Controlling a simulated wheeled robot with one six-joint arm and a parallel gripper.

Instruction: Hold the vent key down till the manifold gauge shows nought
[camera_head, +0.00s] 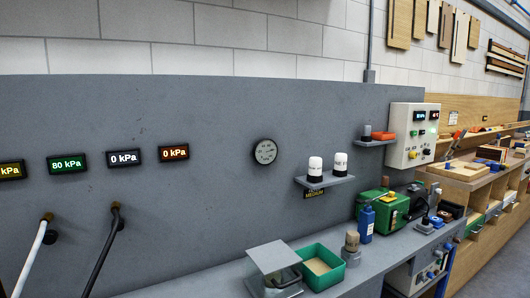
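My gripper is not in view. A round dial gauge (265,151) hangs on the grey wall panel; its needle is too small to read. Several digital readouts are left of it: a green one (68,164) shows 80 kPa, a white one (124,158) shows 0 kPa and an orange one (173,152) shows 0 kPa. I cannot tell which is the manifold gauge. A pale control box (402,133) at the right has two small displays, lamps and small buttons; I cannot tell which is the vent key.
White (33,262) and black (102,250) hoses slope down from the panel at lower left. The grey bench (235,272) holds a lidded box, a green tray (318,267), a blue bottle (366,224) and a green machine (382,208). A small shelf (324,182) bears two white-topped containers.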

